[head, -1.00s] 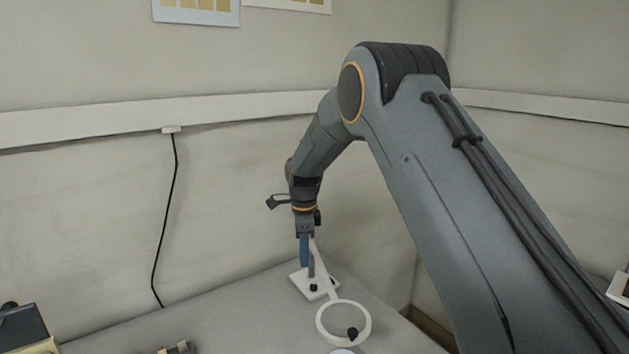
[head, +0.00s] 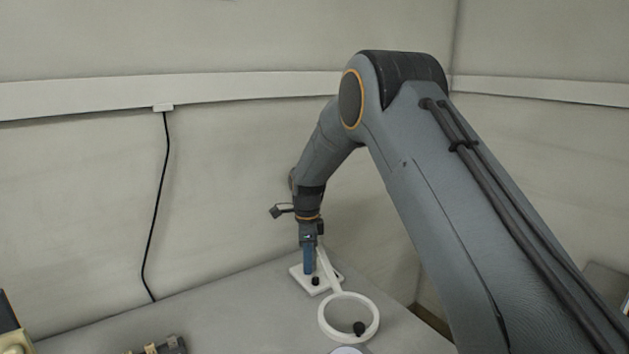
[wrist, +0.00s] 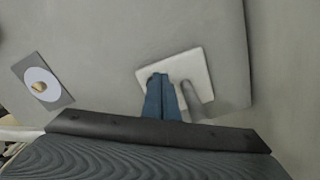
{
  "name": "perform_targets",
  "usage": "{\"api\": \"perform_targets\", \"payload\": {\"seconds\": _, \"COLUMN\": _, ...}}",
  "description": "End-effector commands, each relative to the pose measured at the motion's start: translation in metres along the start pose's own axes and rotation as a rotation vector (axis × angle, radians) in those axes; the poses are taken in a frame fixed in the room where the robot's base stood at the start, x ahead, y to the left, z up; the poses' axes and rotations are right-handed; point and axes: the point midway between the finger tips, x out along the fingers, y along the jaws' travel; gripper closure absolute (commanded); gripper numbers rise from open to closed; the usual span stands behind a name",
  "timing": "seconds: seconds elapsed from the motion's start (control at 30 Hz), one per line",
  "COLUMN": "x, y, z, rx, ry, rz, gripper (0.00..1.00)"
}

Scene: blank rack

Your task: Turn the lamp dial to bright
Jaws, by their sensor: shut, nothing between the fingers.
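A white lamp stands near the table's back corner. It has a square base (head: 303,280), a slanting arm (head: 327,268) and a white ring head (head: 325,318). Any dial markings are too small to read.
In the wrist view a white disc (wrist: 39,77) with a tan knob lies on a grey plate. A dark item with tan parts (head: 165,347) is at the front left. A black cable (head: 155,205) hangs on the wall. The table's middle left is clear.

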Motion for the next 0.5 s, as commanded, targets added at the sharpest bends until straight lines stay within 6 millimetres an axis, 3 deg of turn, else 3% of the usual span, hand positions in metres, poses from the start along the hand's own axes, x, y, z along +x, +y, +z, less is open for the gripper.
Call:
{"api": "perform_targets", "payload": {"seconds": 0.2, "x": 0.021, "y": 0.001, "z": 0.002, "rx": -0.003, "ry": 0.000, "rz": 0.001, "gripper": 1.00}}
{"api": "perform_targets", "payload": {"seconds": 0.5, "x": 0.024, "y": 0.001, "z": 0.002, "rx": -0.003, "ry": 0.000, "rz": 0.000, "gripper": 1.00}}
